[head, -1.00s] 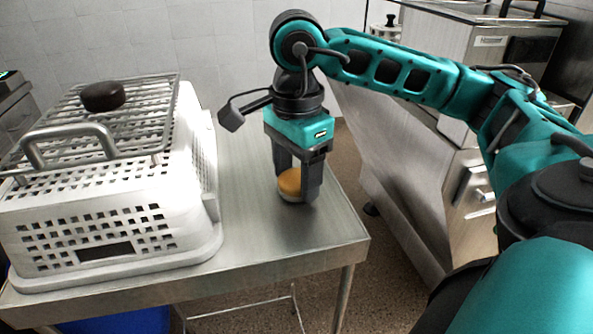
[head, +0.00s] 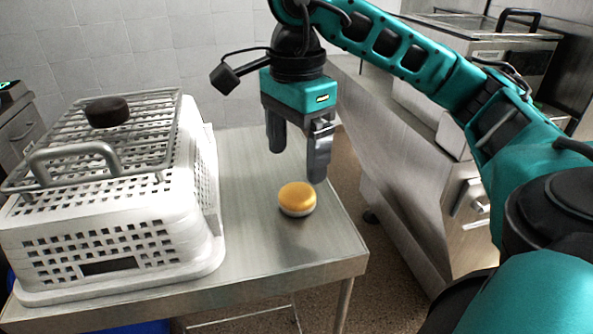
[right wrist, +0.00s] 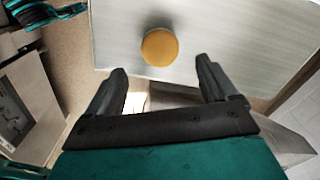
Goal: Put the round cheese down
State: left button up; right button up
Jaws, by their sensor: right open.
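The round cheese (head: 297,199) has an orange-yellow top and a pale lower side. It rests flat on the metal table (head: 270,245), near the table's right edge. My right gripper (head: 298,160) is open and empty, above and slightly behind the cheese, not touching it. In the right wrist view the cheese (right wrist: 160,47) lies on the table beyond the two spread fingertips (right wrist: 163,68). My left gripper is not in view.
A white perforated basket (head: 110,235) stands upside down or covered on the table's left, with a wire rack (head: 140,125) and a dark round object (head: 107,112) on top. Steel cabinets (head: 420,150) stand right of the table. The table in front of the cheese is clear.

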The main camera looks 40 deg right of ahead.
aim_at(296, 192)
notch_tip(296, 192, up, 5)
jog(key=shift+r+p, duration=0.15)
jog(key=shift+p, duration=0.9)
